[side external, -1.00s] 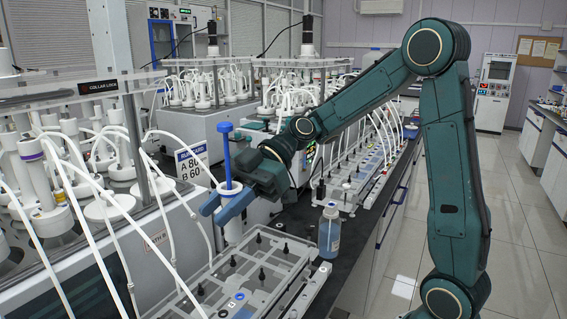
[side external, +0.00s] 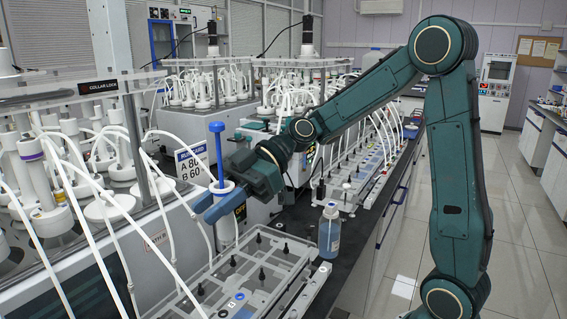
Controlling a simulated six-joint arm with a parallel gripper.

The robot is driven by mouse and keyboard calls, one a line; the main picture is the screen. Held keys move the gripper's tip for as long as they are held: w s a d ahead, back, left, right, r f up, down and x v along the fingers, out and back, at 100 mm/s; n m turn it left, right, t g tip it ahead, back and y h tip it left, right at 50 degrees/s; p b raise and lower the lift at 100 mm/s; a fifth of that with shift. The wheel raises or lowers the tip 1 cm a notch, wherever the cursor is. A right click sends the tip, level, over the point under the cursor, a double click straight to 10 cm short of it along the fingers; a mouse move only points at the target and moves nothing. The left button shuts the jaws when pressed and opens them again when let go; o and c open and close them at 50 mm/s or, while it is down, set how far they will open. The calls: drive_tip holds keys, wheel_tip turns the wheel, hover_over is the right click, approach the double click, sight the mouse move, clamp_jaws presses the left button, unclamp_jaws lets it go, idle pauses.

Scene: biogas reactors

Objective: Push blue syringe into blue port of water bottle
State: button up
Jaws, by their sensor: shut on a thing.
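My gripper (side external: 217,201) is shut around the pale barrel of the syringe (side external: 226,232), left of the picture's middle. The syringe's blue plunger (side external: 217,152) stands nearly upright above the jaws. Its lower end is over the back left of the clear-topped tray, and I cannot tell whether it touches anything. A small clear bottle (side external: 329,233) with bluish liquid and a pale cap stands on the bench to the right of the gripper, apart from it. A blue ring-shaped spot (side external: 239,296) shows on the tray top. I cannot make out a blue port on the bottle.
The clear-topped tray (side external: 290,268) with several dark fittings lies below the gripper. White tubes (side external: 165,180) and reactor vessels (side external: 45,190) crowd the left. A sign (side external: 190,165) stands behind the syringe. The dark bench (side external: 350,250) is narrow, with open floor to its right.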

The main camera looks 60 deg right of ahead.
drive_tip(key=w+d+f+m+t+h, duration=0.4)
drive_tip(key=w+d+m+t+h, duration=0.25)
drive_tip(key=m+t, duration=0.2)
drive_tip(key=w+d+m+h, duration=0.2)
drive_tip(key=d+m+h, duration=0.9)
drive_tip(key=d, duration=0.5)
drive_tip(key=s+d+m+g+h, duration=0.5)
drive_tip(key=d+m+h, duration=0.15)
drive_tip(key=d, duration=0.35)
drive_tip(key=s+d+r+m+g+h, duration=0.2)
drive_tip(key=s+d+m+g, duration=0.3)
drive_tip(key=s+m+g, duration=0.3)
drive_tip(key=shift+s+d+r+m+g, duration=0.4)
drive_tip(key=shift+s+g, duration=0.45)
drive_tip(key=shift+g, duration=0.3)
drive_tip(key=shift+f, duration=0.1)
drive_tip(key=shift+f, duration=2.45)
drive_tip(key=shift+f, duration=0.85)
